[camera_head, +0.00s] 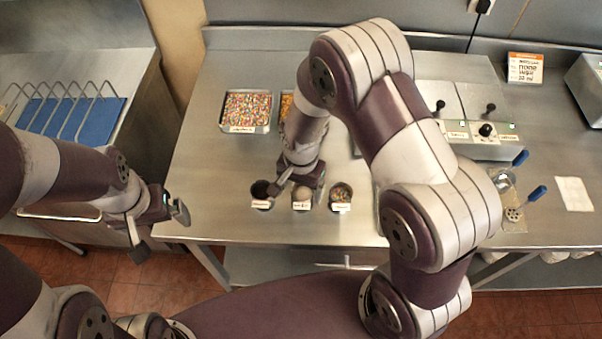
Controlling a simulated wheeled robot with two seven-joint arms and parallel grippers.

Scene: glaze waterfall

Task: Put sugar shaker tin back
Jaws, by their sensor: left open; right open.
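Three small round tins with white front labels stand in a row near the counter's front edge: a dark-topped tin (261,191), a pale-topped tin (301,195) and a tin with speckled, multicoloured contents (341,194). The labels are too small to read, so I cannot tell for sure which is the sugar shaker tin. My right gripper (298,184) is open, pointing down just behind and over the pale-topped tin. I cannot tell whether it touches it. My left gripper (160,230) is open and empty, off the counter's front left corner.
A square tray of colourful sprinkles (246,111) sits at the back left of the steel counter (205,160), with another tray partly behind my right arm. At right are a unit with black knobs (486,131), blue-handled tools (520,158) and a small sign (525,68). A wire rack (75,105) stands left.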

